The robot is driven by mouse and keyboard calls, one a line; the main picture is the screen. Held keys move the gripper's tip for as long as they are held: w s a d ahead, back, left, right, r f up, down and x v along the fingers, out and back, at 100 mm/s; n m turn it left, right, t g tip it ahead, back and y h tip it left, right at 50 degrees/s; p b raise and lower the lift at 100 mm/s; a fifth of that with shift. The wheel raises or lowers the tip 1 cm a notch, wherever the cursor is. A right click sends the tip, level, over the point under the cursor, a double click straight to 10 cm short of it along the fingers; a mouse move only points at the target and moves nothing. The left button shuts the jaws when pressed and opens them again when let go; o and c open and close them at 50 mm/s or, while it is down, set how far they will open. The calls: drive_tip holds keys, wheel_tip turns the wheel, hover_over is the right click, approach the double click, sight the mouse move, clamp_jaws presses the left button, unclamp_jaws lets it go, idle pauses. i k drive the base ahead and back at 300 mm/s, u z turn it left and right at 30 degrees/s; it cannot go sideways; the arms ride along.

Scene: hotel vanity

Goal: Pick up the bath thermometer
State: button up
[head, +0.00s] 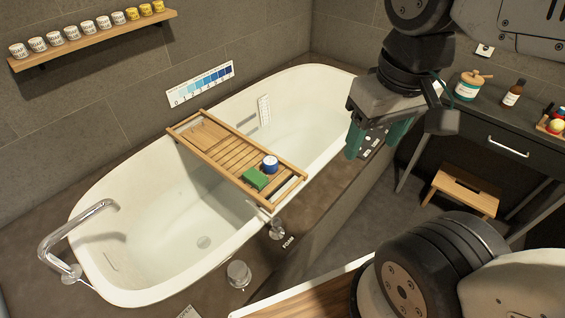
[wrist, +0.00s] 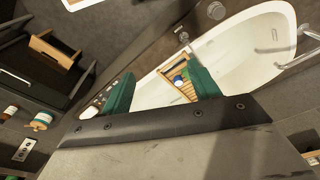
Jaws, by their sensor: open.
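I cannot clearly make out the bath thermometer. A white marked strip (head: 264,110) stands against the tub's far inner wall in the head view; I cannot tell whether it is the thermometer. A round blue-and-white item (head: 270,163) and a green block (head: 255,178) sit on the wooden bath tray (head: 221,149). My gripper (head: 377,138) is open and empty, above the tub's right side, right of the tray. In the wrist view its green fingers (wrist: 162,90) are spread, with the tub and tray (wrist: 191,93) beyond them.
The white bathtub (head: 130,185) has a curved tap (head: 72,236) at its left end. A shelf of several cups (head: 95,45) hangs above. At right, a dark vanity (head: 485,125) holds a jar (head: 468,86) and bottle (head: 513,93); a wooden stool (head: 465,188) stands below.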

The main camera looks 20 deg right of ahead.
sight(270, 162)
drive_tip(key=u, duration=0.05)
drive_tip(key=k, duration=0.5)
drive_tip(key=z, duration=1.2)
drive_tip(key=i, duration=0.8)
drive_tip(key=u, duration=2)
